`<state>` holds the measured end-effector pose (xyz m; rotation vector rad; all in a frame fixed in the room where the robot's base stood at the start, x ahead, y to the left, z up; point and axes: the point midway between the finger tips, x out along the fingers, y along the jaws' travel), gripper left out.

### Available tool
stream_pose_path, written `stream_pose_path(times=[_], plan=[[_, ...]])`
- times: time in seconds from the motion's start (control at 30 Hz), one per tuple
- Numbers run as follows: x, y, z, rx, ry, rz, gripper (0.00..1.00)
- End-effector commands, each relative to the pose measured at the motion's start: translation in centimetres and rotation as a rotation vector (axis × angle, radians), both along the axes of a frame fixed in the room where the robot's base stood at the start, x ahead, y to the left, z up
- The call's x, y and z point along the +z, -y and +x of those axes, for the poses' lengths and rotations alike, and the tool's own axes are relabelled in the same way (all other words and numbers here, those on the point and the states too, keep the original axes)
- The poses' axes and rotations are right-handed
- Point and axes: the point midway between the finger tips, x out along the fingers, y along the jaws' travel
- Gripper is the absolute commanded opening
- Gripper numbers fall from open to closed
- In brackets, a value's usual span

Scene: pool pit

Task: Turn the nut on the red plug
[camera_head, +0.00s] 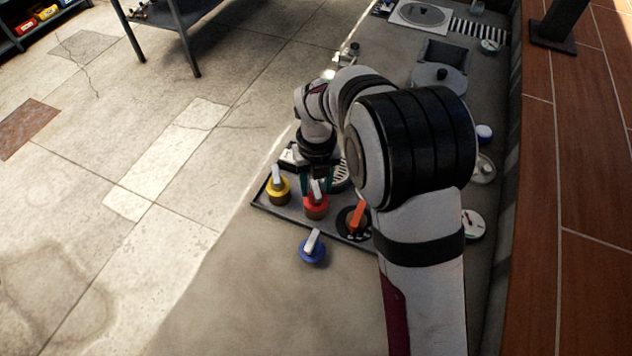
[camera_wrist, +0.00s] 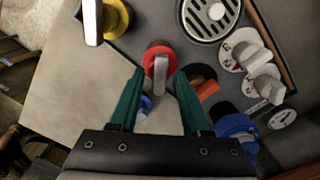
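The red plug (camera_head: 316,209) stands on the grey tray between the yellow and orange-handled fittings. Its nut is a white upright tab (camera_head: 316,188) on top. In the wrist view the red plug (camera_wrist: 158,52) lies just past my fingertips, with the white nut (camera_wrist: 160,72) pointing down between them. My gripper (camera_wrist: 160,76) is open, its two green fingers spread on either side of the nut, with gaps on both sides. In the head view my gripper (camera_head: 314,180) is right above and behind the red plug, partly hidden by my arm.
A yellow plug (camera_head: 279,188) with a white tab stands left of the red one. A blue plug (camera_head: 312,249) stands in front. An orange handle (camera_head: 358,215) on a black disc is to the right. A round drain grate (camera_wrist: 212,14) and white dial valves (camera_wrist: 249,58) lie beyond.

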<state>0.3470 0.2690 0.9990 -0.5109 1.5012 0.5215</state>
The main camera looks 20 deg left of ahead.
Motion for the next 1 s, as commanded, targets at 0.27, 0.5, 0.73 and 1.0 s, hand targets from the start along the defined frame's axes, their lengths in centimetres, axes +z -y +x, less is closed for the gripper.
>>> stream_pose_path(times=[0.27, 0.5, 0.73, 1.0], plan=[[0.0, 0.0, 0.0, 0.000, 0.000, 0.000, 0.50], [4.0, 0.0, 0.1, 0.000, 0.005, 0.004, 0.50], [11.4, 0.1, 0.0, 0.000, 0.005, 0.004, 0.50], [15.6, 0.1, 0.0, 0.001, 0.002, 0.001, 0.50]])
